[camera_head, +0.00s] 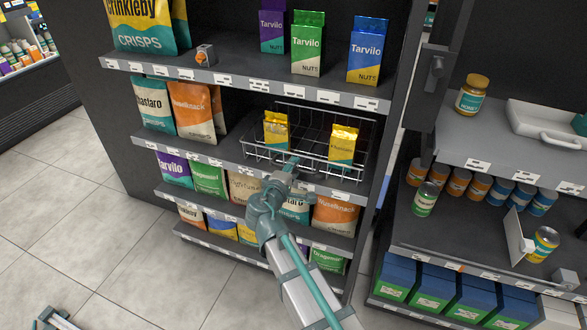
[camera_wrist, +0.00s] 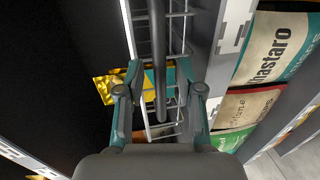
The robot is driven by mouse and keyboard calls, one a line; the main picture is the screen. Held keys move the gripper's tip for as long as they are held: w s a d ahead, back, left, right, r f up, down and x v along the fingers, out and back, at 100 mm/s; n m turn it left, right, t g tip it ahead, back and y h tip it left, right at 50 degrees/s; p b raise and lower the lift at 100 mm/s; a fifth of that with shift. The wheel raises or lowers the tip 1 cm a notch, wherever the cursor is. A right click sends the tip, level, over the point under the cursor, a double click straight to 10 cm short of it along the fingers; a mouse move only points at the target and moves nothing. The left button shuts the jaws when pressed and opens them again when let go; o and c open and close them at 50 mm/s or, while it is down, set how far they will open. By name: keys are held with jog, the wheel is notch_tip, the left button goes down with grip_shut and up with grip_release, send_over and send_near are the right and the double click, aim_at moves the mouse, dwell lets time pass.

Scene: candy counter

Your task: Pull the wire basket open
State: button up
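The wire basket (camera_head: 336,166) sits on a middle shelf of the dark rack and holds two gold-and-teal packets (camera_head: 276,131) (camera_head: 342,145). My gripper (camera_head: 289,165) is at the front of the basket, near the middle of its front side. In the wrist view my gripper (camera_wrist: 159,72) is open, with one teal finger on each side of a dark bar (camera_wrist: 157,45) at the basket's front. Gaps show between the bar and both fingers. Whether the bar lies fully between the fingertips in depth is hard to tell. The basket's wires also show in the wrist view (camera_wrist: 179,30).
Snack bags (camera_head: 197,110) stand left of the basket on the same rack, and more bags (camera_head: 335,215) fill the shelf below. Nut packets (camera_head: 307,45) stand on the shelf above. A counter with jars and cans (camera_head: 425,199) is to the right. Open tiled floor (camera_head: 100,250) lies in front.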

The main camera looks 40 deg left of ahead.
jog(key=shift+w, duration=0.3)
grip_shut()
jog(key=shift+s, duration=0.1)
